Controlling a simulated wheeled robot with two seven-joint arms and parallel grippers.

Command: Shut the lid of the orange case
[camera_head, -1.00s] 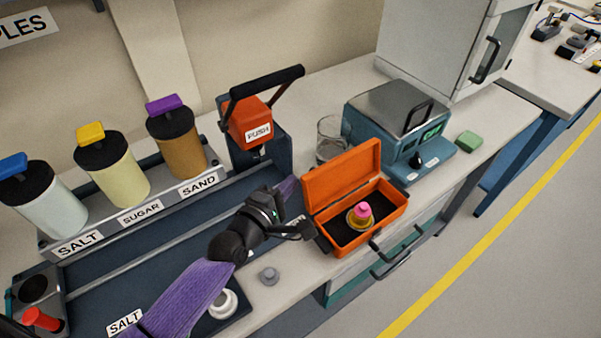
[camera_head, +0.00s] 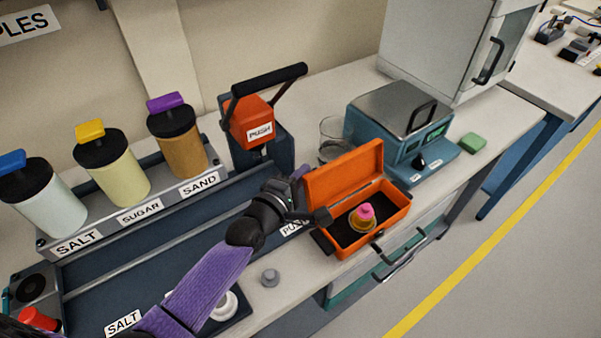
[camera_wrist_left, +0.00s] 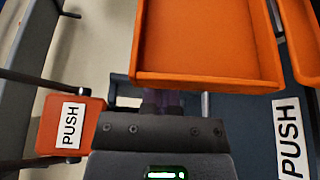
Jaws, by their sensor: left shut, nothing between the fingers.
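The orange case (camera_head: 372,238) sits on the bench with its lid (camera_head: 345,172) open, standing up at the back. A pink-knobbed brass piece (camera_head: 364,216) stands on the dark inside of the case. My left gripper (camera_head: 302,173) is at the left end of the lid, shut and empty, its purple fingers partly hidden. In the left wrist view an orange panel, apparently the lid (camera_wrist_left: 205,45), fills the top middle, close to the fingers (camera_wrist_left: 165,98). I cannot tell whether they touch it. My right gripper is not in view.
A red press block marked PUSH (camera_head: 250,122) stands behind the gripper. A glass beaker (camera_head: 333,135) and a teal instrument (camera_head: 375,125) stand behind the case. A small grey knob (camera_head: 270,277) lies at the front. Drawer handles (camera_head: 400,262) stick out below.

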